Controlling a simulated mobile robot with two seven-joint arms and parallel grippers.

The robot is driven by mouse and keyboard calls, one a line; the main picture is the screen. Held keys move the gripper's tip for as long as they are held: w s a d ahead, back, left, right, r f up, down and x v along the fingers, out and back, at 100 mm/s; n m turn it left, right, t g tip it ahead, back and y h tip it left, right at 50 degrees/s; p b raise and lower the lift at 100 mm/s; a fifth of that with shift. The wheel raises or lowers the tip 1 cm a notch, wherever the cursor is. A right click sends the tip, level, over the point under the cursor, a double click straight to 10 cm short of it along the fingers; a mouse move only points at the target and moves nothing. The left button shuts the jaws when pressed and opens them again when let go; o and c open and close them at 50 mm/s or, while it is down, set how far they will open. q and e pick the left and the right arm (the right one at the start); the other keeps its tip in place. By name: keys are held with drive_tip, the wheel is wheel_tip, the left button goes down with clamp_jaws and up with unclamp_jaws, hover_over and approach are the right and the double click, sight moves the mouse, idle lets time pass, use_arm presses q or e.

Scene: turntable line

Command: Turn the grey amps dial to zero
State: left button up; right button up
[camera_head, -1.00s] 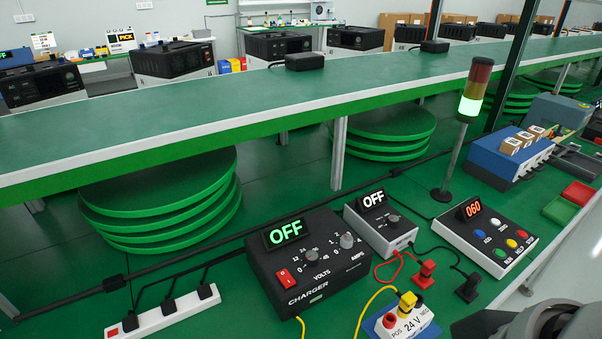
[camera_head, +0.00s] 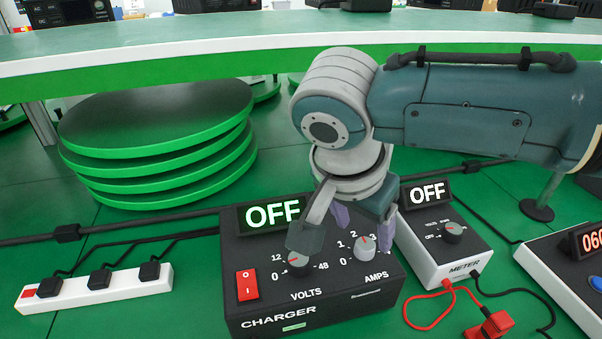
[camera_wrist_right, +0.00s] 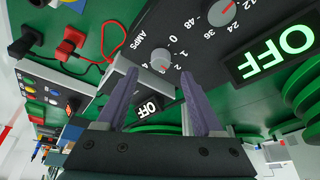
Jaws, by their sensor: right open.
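The grey amps dial (camera_head: 365,246) is on the right of the black charger (camera_head: 285,320)'s sloping top, with marks 0, 1 and 2 readable beside it. Its red pointer line is turned away from the 0, towards the display side; the exact mark is unclear. My right gripper (camera_head: 345,232) hangs over the charger, fingers apart. In the right wrist view the amps dial (camera_wrist_right: 162,58) lies just beyond and between the open fingertips (camera_wrist_right: 158,78), with no contact visible. My left gripper is not in view.
The grey volts dial (camera_head: 298,263) and red switch (camera_head: 247,285) are left of the amps dial. The charger display (camera_head: 270,215) reads OFF. The meter (camera_head: 445,245) stands close on the right, with red leads. A white power strip (camera_head: 95,287) lies on the left.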

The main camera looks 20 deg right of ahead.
sight(366, 244)
drive_tip(key=b+x, duration=0.1)
drive_tip(key=x, duration=0.3)
drive_tip(key=shift+w+d+f, duration=0.1)
drive_tip(key=shift+f, duration=0.25)
drive_tip(key=shift+c, duration=0.3)
clamp_jaws()
